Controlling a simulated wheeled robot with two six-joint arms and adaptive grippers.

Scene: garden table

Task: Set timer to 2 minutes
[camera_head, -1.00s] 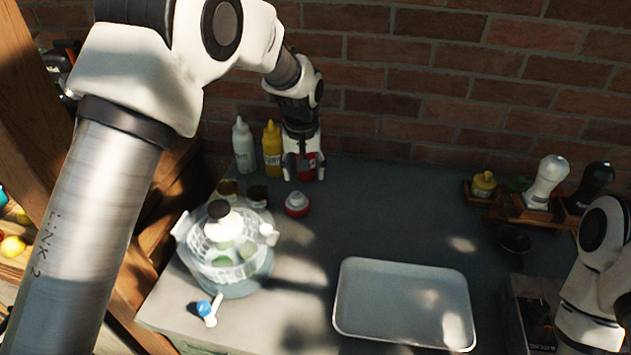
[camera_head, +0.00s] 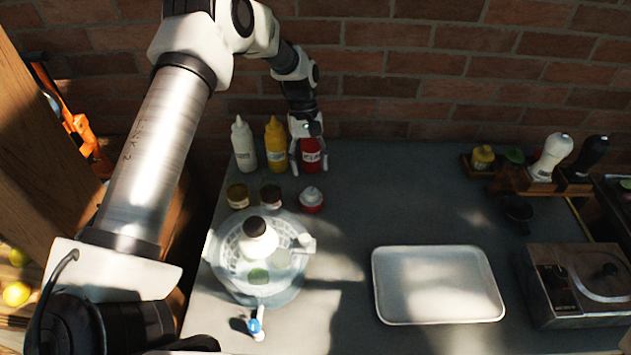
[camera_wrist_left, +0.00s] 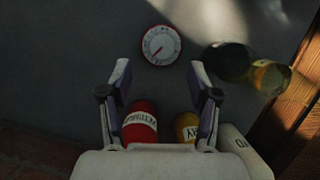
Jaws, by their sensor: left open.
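The timer (camera_head: 312,198) is a small round red and white thing on the grey table, in front of the bottles. In the left wrist view its white dial with a red rim (camera_wrist_left: 161,45) faces the camera. A pointer shows, but the numbers are too small to read. My left gripper (camera_head: 311,168) is open and empty. It points down behind the timer, at the red ketchup bottle (camera_head: 311,155). In the wrist view the open fingers (camera_wrist_left: 160,95) are apart, with the timer beyond their tips and the red bottle (camera_wrist_left: 141,124) below between them. My right gripper is out of view.
White (camera_head: 243,147) and yellow (camera_head: 275,146) bottles stand left of the ketchup. Two small jars (camera_head: 238,196) stand left of the timer. A salad spinner (camera_head: 226,277) is in front. A metal tray (camera_head: 438,318) and stove (camera_head: 590,312) lie right. The table behind the tray is mostly clear.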

